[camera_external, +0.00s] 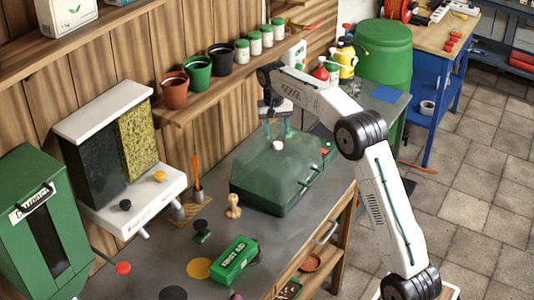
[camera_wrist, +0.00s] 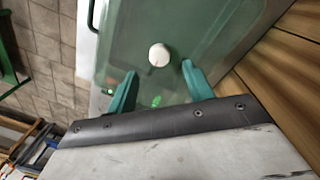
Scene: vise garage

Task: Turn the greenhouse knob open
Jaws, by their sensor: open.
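The greenhouse (camera_external: 270,182) is a low green box with a cloudy see-through lid, standing on the grey workbench. Its round white knob (camera_external: 278,145) sits on top of the lid; in the wrist view the knob (camera_wrist: 159,55) lies just beyond the fingertips, roughly centred between them. My gripper (camera_external: 277,131) points down above the knob. In the wrist view my gripper (camera_wrist: 159,69) shows two teal fingers spread apart with nothing between them. I cannot tell the exact height gap to the knob.
A wooden shelf (camera_external: 190,105) with pots and jars runs along the wall behind the greenhouse. A wooden peg figure (camera_external: 233,206) and a green box (camera_external: 236,261) stand in front of it on the bench. A green barrel (camera_external: 384,62) is behind at the right.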

